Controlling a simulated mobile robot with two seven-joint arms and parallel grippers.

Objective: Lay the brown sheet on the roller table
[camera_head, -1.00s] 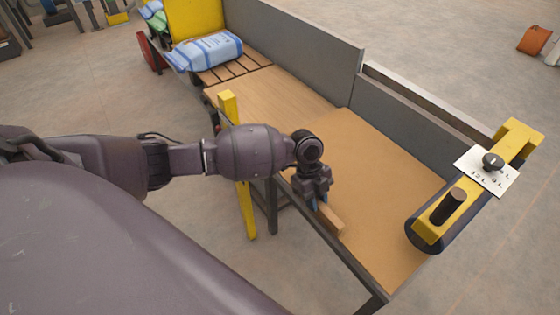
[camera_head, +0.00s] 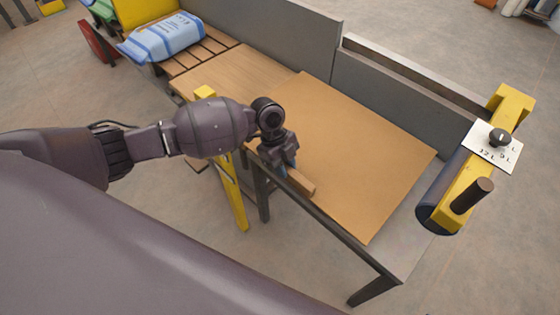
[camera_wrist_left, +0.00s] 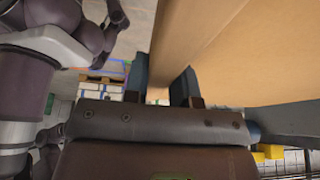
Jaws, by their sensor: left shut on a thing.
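The brown sheet (camera_head: 360,150) is level over the roller table (camera_head: 402,250), whose grey surface shows bare at the right end. I cannot tell if the sheet touches the surface all over. In the left wrist view the strip (camera_wrist_left: 180,45) passes between the two fingers (camera_wrist_left: 160,88), and the sheet (camera_wrist_left: 270,55) spreads to the right. My right gripper is not in view.
A yellow arm with a dark roller (camera_head: 440,195), a post and a dial plate (camera_head: 490,148) stands at the right end. A grey wall (camera_head: 385,105) borders the far side. A blue-white sack (camera_head: 165,38) lies on slats (camera_head: 205,55). A yellow post (camera_head: 228,185) stands at the near side.

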